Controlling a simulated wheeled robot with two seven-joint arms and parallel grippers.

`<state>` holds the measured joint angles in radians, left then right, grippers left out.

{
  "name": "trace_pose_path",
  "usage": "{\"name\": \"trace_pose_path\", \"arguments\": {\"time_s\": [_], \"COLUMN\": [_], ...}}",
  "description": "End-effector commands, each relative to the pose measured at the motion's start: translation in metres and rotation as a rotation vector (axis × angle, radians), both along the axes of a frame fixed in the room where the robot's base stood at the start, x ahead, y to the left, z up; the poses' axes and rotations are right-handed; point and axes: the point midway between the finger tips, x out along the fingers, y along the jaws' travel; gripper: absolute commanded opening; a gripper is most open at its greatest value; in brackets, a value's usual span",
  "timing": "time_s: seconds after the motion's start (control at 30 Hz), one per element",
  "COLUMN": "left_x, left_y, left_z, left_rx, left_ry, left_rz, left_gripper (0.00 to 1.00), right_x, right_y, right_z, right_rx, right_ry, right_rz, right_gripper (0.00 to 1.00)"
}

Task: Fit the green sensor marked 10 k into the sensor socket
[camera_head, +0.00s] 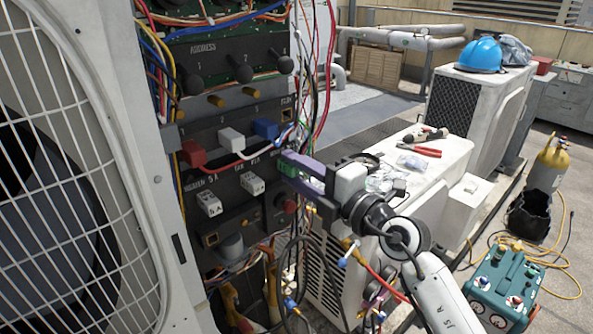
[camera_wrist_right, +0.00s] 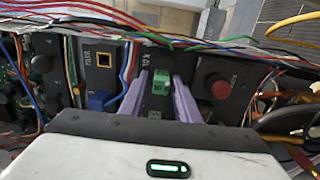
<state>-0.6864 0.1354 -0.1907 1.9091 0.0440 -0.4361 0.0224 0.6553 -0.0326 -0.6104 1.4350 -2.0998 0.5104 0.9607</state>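The green sensor (camera_head: 289,169) shows at the right side of the dark control panel in the head view. In the right wrist view the sensor (camera_wrist_right: 162,81) sits against a black panel face, beside small white lettering. My right gripper (camera_head: 291,162) has purple fingers that reach to the panel. In the wrist view its fingers (camera_wrist_right: 161,84) stand on either side of the sensor, with dark gaps between them and it. The sensor socket is not visible apart from the sensor; I cannot tell how deep the sensor sits. My left gripper is not in view.
A red button (camera_wrist_right: 220,88) is just right of the fingers in the wrist view. A blue plug (camera_wrist_right: 101,100) and a gold-rimmed square socket (camera_wrist_right: 104,60) are to the left. Loose wires (camera_head: 318,75) hang close to my right gripper. A white condenser (camera_head: 437,169) stands behind it.

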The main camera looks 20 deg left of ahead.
Motion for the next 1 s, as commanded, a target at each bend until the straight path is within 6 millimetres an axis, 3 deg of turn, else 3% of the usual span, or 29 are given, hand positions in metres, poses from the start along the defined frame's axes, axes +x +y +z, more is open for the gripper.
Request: {"name": "trace_pose_path", "arguments": {"time_s": [0.43,0.8,1.0], "left_x": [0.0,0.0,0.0], "left_y": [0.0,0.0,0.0], "left_z": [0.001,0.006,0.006], "left_rx": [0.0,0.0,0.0], "left_ry": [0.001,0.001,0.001], "left_rz": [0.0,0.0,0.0], "left_gripper": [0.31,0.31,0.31], "right_x": [-0.003,-0.041,-0.054], "right_y": [-0.006,-0.063,-0.082], "right_z": [-0.001,-0.001,-0.001], "right_rx": [-0.001,-0.002,0.001], "right_ry": [0.003,0.001,0.001], "right_rz": [-0.001,-0.001,0.0], "right_gripper": [0.4,0.4,0.4]}}
